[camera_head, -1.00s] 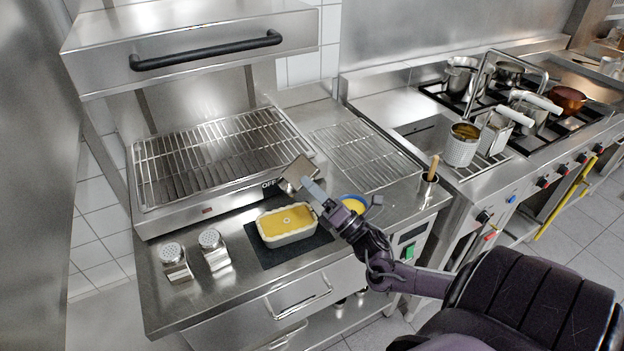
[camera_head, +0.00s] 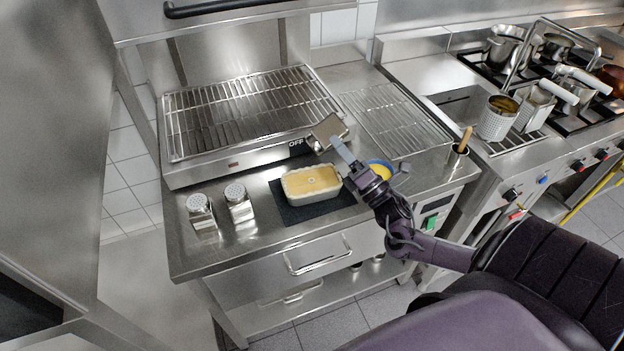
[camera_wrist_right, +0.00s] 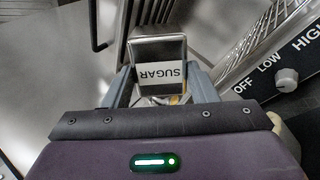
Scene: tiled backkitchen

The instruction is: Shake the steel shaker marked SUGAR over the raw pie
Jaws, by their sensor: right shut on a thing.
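The raw pie (camera_head: 311,184) sits in a pale rectangular dish on a dark mat (camera_head: 330,206) on the steel counter. Its top is pale yellow with a small mark in the middle. My right gripper (camera_head: 338,145) is shut on the steel SUGAR shaker (camera_head: 328,131), just up and right of the pie in the head view. The shaker is tilted; its holed top is hidden. In the right wrist view the shaker (camera_wrist_right: 157,50) is between the fingers (camera_wrist_right: 161,88), with the SUGAR label upside down. My left gripper is out of view.
Two more steel shakers (camera_head: 201,212) (camera_head: 239,204) stand left of the pie. A grill with a wire rack (camera_head: 250,110) is behind, close to the held shaker. A yellow-filled bowl (camera_head: 379,169) is partly behind my gripper. A pot with a wooden handle (camera_head: 459,149) stands right.

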